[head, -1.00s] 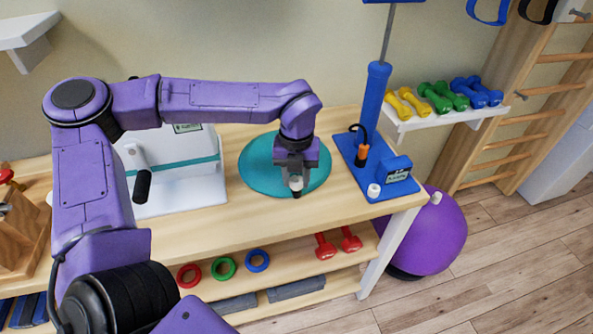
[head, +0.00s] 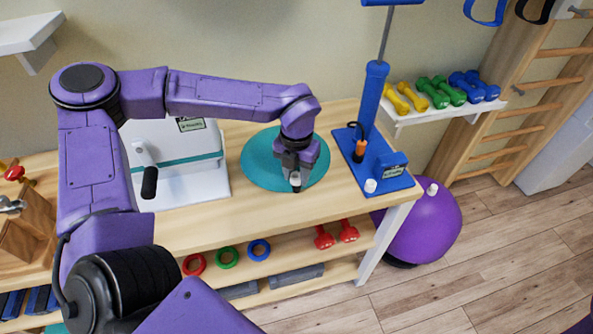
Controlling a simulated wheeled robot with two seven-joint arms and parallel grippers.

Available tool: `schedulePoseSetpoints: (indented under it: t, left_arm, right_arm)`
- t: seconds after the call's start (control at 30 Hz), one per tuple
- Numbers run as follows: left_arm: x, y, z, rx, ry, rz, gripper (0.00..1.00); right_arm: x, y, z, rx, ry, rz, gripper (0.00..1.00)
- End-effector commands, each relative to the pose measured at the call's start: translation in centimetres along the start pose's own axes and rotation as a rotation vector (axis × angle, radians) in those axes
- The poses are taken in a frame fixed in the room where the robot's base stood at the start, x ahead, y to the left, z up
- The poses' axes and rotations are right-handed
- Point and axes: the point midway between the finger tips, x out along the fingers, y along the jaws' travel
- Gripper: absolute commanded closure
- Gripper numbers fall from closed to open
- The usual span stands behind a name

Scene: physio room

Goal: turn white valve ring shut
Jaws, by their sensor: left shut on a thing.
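My left gripper (head: 296,184) points down at the near edge of a round teal cushion (head: 258,170) on the wooden table. It is shut on a small white piece, which looks like the white valve ring (head: 295,178). The fingers hide most of the ring, so I cannot tell how far it is turned. A dark tip shows just below it. My right gripper is not in view.
A blue pump (head: 371,120) with a white cap (head: 370,185) on its base stands right of the cushion. A white box-shaped machine (head: 185,145) is left. A purple ball (head: 425,228) is on the floor. Dumbbells (head: 437,92) sit on a wall shelf.

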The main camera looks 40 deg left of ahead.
Motion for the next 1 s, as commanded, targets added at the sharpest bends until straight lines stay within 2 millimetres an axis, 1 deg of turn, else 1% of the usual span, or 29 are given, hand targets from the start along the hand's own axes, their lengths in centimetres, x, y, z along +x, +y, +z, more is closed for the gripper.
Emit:
schedulePoseSetpoints:
  t: [0.1, 0.13, 0.17, 0.2, 0.67, 0.73, 0.77, 0.87, 0.97, 1.0]
  left_arm:
    - [-0.1, 0.0, 0.1, 0.000, -0.003, -0.001, 0.94]
    - [-0.1, 0.0, 0.1, 0.000, -0.003, -0.001, 0.61]
    - [-0.1, 0.0, 0.1, 0.000, -0.003, -0.001, 0.51]
    - [-0.1, 0.0, 0.1, -0.001, -0.003, -0.001, 0.38]
    - [0.0, 0.0, 0.0, -0.002, 0.000, 0.000, 0.38]
    - [0.1, 0.0, 0.0, -0.011, 0.000, 0.000, 0.38]
    - [0.3, 0.0, 0.0, -0.023, 0.000, -0.001, 0.38]
    - [0.8, 0.0, 0.0, -0.115, -0.001, -0.001, 0.38]
    - [1.3, 0.0, 0.1, -0.286, -0.003, -0.002, 0.38]
    - [1.4, 0.0, 0.1, -0.370, -0.003, -0.003, 0.38]
  right_arm:
    - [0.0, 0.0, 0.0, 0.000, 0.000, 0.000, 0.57]
    - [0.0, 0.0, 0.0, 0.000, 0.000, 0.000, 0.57]
    - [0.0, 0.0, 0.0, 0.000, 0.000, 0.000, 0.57]
    - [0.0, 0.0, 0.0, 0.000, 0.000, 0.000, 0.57]
    - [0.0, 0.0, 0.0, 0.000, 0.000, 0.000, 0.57]
    - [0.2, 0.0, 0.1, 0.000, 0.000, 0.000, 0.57]
    - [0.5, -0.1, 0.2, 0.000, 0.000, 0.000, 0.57]
    - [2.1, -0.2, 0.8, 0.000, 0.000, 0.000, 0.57]
    - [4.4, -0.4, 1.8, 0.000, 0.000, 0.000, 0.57]
    - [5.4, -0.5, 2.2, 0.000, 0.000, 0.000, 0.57]
